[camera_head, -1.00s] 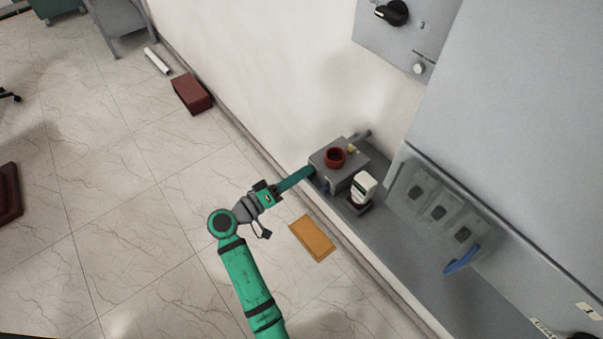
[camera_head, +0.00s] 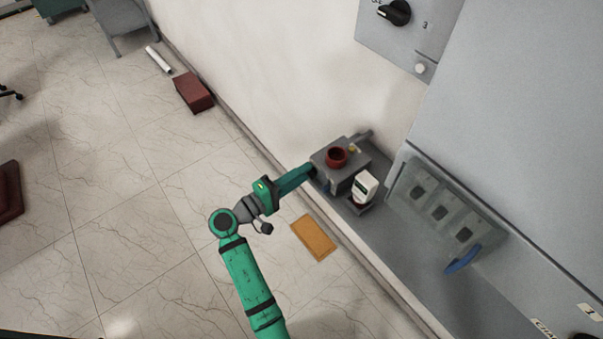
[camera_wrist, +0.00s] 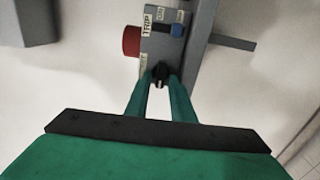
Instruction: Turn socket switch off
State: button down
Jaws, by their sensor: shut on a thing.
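In the wrist view, a small black knob switch (camera_wrist: 160,74) sits on a grey control box (camera_wrist: 166,51). My gripper (camera_wrist: 160,83) has one green finger on each side of the knob and is shut on it. Small labels stand by the knob, but I cannot read its position from them. In the head view, the grey box (camera_head: 334,178) stands against the wall, and my gripper (camera_head: 311,170) reaches its left side. The knob is hidden there.
The box carries a red round button (camera_head: 337,156) and, in the wrist view, a blue part (camera_wrist: 173,29). A white-and-dark device (camera_head: 364,188) stands just right of it. Clear-covered sockets (camera_head: 439,212) with a blue handle (camera_head: 462,260) are further right.

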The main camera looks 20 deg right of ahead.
dwell(0.4)
jog(key=c, duration=1.8)
grip_release()
jog(key=shift+w, duration=0.1)
jog(key=shift+d, duration=0.1)
jog(key=v, duration=1.1)
jog(key=shift+w, duration=0.1)
